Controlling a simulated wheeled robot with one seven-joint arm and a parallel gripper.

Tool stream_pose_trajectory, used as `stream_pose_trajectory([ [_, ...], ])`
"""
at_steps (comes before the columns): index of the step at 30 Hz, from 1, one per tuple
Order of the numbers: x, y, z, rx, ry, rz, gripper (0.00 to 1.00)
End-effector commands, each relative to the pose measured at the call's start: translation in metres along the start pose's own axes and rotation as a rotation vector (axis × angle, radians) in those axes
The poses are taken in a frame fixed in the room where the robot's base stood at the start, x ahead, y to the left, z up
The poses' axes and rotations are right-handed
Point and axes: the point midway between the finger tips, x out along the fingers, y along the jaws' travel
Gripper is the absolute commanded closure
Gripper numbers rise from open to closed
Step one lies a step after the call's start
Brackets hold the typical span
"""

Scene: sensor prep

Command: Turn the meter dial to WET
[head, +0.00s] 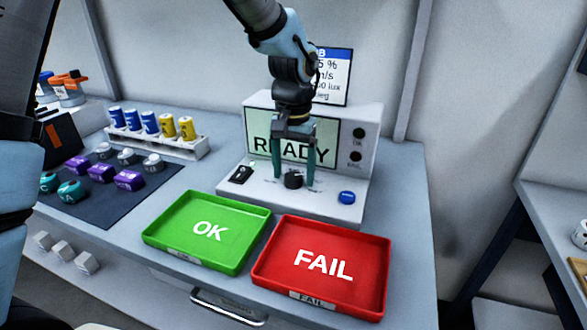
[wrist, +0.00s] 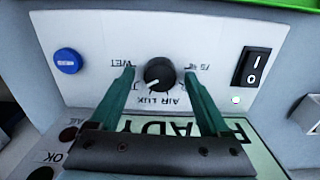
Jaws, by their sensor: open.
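The meter (head: 362,140) stands at the back of the bench with its screen reading READY. Its black dial (head: 293,180) is on the sloping front panel and shows round in the wrist view (wrist: 159,74). In that upside-down view the dial's white mark points to the lower left, near a partly hidden label by AIR. The WET label (wrist: 120,65) is left of the dial, partly behind a finger. My gripper (head: 294,177) is open, pointing down, with its green fingers on either side of the dial. I cannot tell whether they touch it.
A rocker switch (wrist: 251,67) and a blue button (wrist: 67,61) flank the dial. A green OK tray (head: 165,237) and a red FAIL tray (head: 372,275) lie in front. A rack (head: 190,147) of blue and yellow bottles and a dark mat (head: 113,212) with sensors are left.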

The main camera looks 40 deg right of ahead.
Motion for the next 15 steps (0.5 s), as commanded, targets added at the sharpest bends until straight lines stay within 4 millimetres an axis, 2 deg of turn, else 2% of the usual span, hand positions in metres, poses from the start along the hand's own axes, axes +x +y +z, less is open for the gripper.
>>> stream_pose_trajectory([
  [6,0.0001,-0.0001,-0.0001,0.000,0.000,0.000,0.22],
  [15,-0.0002,-0.0001,-0.0002,0.000,0.001,0.000,0.56],
])
